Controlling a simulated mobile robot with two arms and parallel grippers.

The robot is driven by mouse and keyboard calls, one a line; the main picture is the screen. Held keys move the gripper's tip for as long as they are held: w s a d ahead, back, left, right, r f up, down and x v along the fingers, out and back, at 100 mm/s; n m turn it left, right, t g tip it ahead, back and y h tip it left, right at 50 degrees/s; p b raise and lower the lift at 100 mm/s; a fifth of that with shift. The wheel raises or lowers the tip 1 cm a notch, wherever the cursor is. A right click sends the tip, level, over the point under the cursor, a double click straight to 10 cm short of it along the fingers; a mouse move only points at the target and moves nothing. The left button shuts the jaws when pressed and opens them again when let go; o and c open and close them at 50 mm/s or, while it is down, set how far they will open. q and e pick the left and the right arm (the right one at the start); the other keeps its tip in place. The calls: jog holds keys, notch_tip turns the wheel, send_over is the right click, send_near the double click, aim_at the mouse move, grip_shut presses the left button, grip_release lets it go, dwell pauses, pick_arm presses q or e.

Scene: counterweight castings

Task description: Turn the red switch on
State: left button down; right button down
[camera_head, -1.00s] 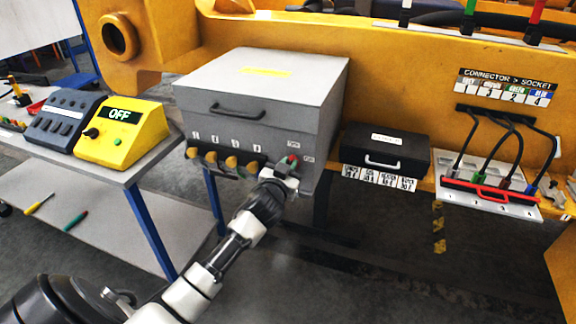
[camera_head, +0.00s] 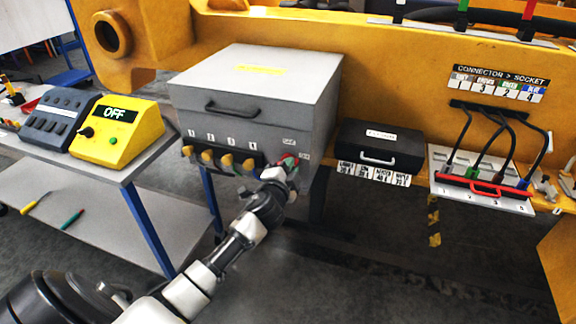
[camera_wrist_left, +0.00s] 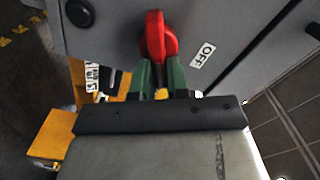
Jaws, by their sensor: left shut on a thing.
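The red switch (camera_wrist_left: 155,38) is a red knob or lever on the front of the grey box (camera_head: 255,90). In the left wrist view it stands between the green fingertips of my left gripper (camera_wrist_left: 160,75), which is shut on it. An OFF label (camera_wrist_left: 203,55) is beside it on the grey face. In the head view the switch (camera_head: 290,160) shows as a small patch of red at my left gripper (camera_head: 284,168), partly hidden by it. My right gripper is not in view.
Several yellow knobs (camera_head: 226,160) line the box front to the left of the switch. A yellow control box (camera_head: 118,130) reading OFF stands on the left table. A black case (camera_head: 380,148) and a connector panel (camera_head: 480,190) are to the right.

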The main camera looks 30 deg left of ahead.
pick_arm(q)
jog(key=m, duration=0.2)
jog(key=f+m, duration=0.1)
jog(key=m, duration=0.2)
jog(key=shift+d, duration=0.1)
jog(key=shift+m, duration=0.3)
dwell(0.4)
jog(key=c, duration=1.1)
grip_release()
jog(key=b+v, duration=0.1)
jog(key=v, duration=0.9)
jog(key=shift+s+d, duration=0.15)
jog(key=shift+s, duration=0.2)
